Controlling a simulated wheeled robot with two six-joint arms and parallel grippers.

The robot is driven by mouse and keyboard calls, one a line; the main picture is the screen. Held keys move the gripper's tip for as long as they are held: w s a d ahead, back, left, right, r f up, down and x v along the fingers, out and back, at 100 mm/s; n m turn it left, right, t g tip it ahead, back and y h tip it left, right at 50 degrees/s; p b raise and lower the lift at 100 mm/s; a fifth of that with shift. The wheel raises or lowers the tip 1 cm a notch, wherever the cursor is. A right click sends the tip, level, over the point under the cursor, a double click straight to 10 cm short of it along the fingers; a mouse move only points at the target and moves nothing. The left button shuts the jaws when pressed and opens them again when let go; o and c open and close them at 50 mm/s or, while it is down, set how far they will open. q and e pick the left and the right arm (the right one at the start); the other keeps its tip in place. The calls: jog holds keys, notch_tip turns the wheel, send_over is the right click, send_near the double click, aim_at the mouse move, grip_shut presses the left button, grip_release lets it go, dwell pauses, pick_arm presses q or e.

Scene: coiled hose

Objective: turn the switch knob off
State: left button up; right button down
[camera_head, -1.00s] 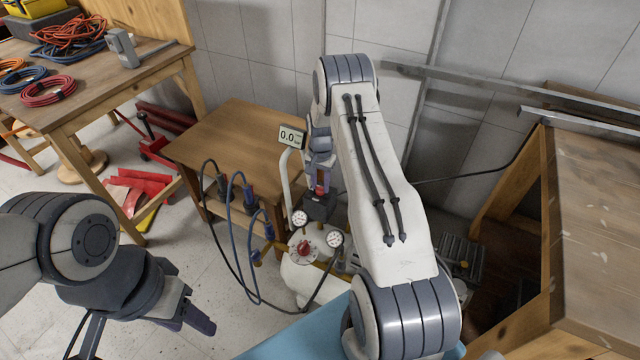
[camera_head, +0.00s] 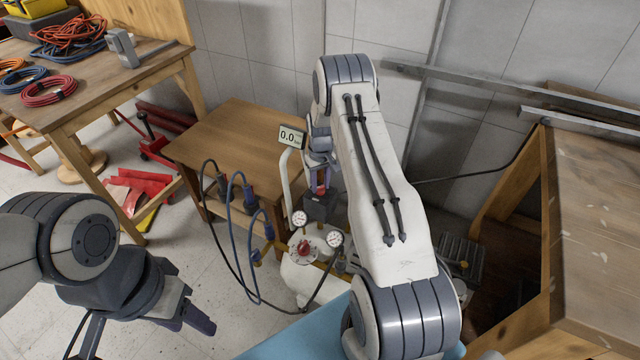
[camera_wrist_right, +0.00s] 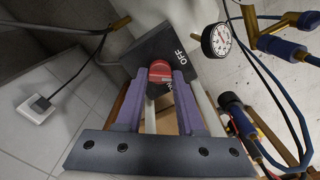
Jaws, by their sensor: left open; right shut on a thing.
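The switch knob is red (camera_wrist_right: 160,70) and sits on a dark switch box (camera_wrist_right: 150,48) with the white word "OFF" printed beside it in the right wrist view. Another white marking is mostly hidden by a finger. In the head view the red knob (camera_head: 320,189) shows small above the dark box (camera_head: 320,208). My right gripper (camera_wrist_right: 160,76) is shut on the knob, one purple finger on each side; in the head view it reaches down behind my right arm. My left gripper (camera_head: 200,322) is open and empty, low at the left, far from the switch.
A white tank (camera_head: 300,275) with gauges (camera_head: 335,240) and a red valve dial (camera_head: 304,248) stands just below the switch. Black and blue hoses (camera_head: 238,220) loop at its left. A wooden table (camera_head: 240,140) stands behind.

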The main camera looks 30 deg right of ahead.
aim_at(320, 187)
jog(key=n, duration=0.3)
jog(key=shift+n, duration=2.1)
jog(key=c, duration=0.5)
grip_release()
notch_tip(320, 187, up, 10)
jog(key=shift+r, duration=0.25)
